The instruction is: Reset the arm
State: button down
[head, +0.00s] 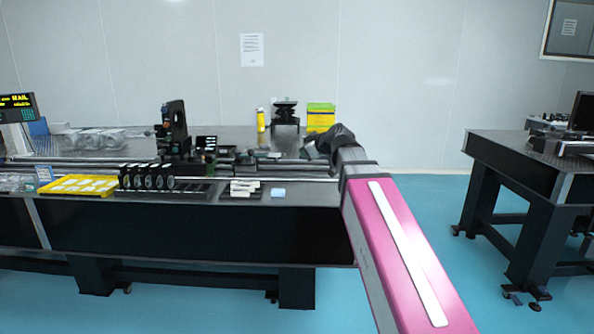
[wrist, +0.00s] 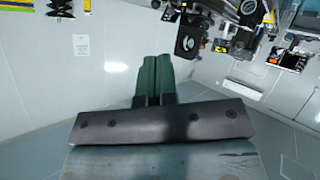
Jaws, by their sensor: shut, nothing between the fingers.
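My gripper (wrist: 152,60) shows in the wrist view as two dark green fingers side by side, touching, with nothing between them. It points toward the upper part of that view, apart from every object there. In the head view my pink arm stretches from the lower right toward the right end of the long optical table (head: 200,238). The arm's dark far end is over that table's right end. The fingers cannot be made out in the head view.
A second table (head: 510,158) stands at right. Blue floor (head: 425,195) lies clear between the tables.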

jog(key=s+d+f+m+g+h, duration=0.1)
jog(key=s+d+f+m+g, duration=0.15)
jog(key=f, duration=0.55)
jog(key=s+d+f+m+g+h, duration=0.1)
jog(key=d+f+m+h, duration=0.15)
jog(key=f, duration=0.65)
jog(key=s+d+f+m+g+h, duration=0.1)
jog(key=s+d+f, duration=0.15)
jog(key=f, duration=0.55)
jog(key=s+d+f+m+g+h, duration=0.2)
jog(key=s+d+f+m, duration=0.1)
jog(key=s+f, duration=0.4)
jog(key=s+d+f+m+g+h, duration=0.1)
jog(key=s+d+f+m+g, duration=0.2)
jog(key=f, duration=0.9)
jog(key=s+d, duration=0.3)
jog(key=s, duration=0.1)
jog(key=shift+f+g+h, duration=0.35)
jog(key=shift+f, duration=0.05)
